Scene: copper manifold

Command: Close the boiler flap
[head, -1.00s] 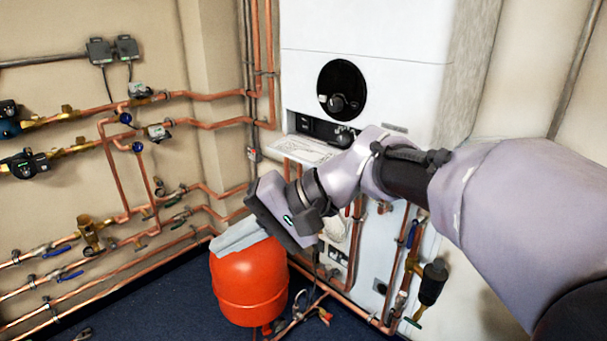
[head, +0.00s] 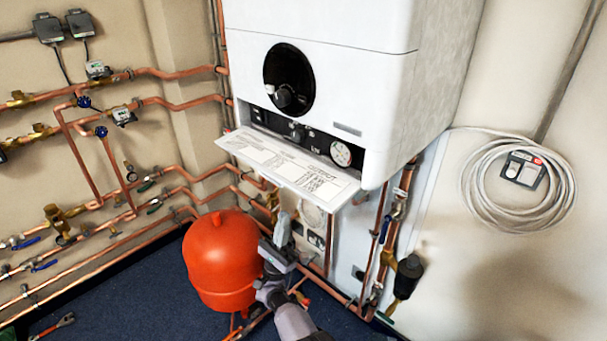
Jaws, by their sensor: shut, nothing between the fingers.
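The boiler (head: 350,90) is a white box on the wall at the upper middle of the head view. Its flap (head: 285,168), a white panel printed with text, is open. It sticks out toward me from the boiler's lower front edge, and the control panel (head: 297,132) with knobs and a round gauge shows above it. My gripper (head: 283,222) is shut and empty. It points up, below the flap in the picture and just right of the red tank. I see a gap between the fingertips and the flap; the depth between them is hard to tell.
A red tank (head: 220,258) stands on the blue floor beside my gripper. Copper pipes (head: 185,105) run along the left wall and below the boiler. A coiled grey cable (head: 480,185) hangs on the right wall. The space in front of the flap looks clear.

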